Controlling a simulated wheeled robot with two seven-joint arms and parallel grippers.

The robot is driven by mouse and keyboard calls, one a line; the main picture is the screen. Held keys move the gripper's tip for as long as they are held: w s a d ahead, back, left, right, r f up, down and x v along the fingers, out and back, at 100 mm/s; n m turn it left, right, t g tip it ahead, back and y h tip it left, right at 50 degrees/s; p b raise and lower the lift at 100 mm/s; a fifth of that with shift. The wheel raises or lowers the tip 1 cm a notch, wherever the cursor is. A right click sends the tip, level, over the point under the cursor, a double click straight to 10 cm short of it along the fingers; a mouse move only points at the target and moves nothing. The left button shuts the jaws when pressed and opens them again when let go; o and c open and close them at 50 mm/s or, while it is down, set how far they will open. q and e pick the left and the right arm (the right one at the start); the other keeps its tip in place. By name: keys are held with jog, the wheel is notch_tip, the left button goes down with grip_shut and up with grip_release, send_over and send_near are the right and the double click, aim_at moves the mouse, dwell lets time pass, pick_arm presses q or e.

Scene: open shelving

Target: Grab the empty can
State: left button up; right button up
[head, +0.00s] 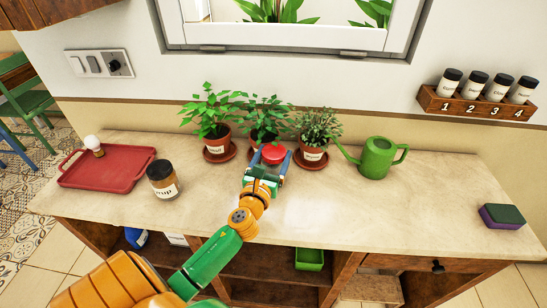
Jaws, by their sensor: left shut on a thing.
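My left gripper (267,164) reaches in from the front to the back middle of the counter. Its two fingers are on either side of a red, round-topped thing (273,153) and are shut on it. Only the top of this thing shows; its lower part is hidden by the gripper, so I cannot tell for sure that it is the empty can, nor whether it touches the counter. No other can shows. My right gripper is out of view.
Three potted plants (214,130) stand on saucers close behind the gripper. A green watering can (377,160) is to the right, a syrup jar (163,181) and red tray (132,172) to the left. A sponge (502,216) lies far right. The right-front counter (400,215) is clear.

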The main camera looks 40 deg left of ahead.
pick_arm(q)
jog(key=shift+f, duration=0.2)
jog(key=o, duration=1.4)
jog(key=shift+r, duration=0.1)
jog(key=shift+r, duration=0.1)
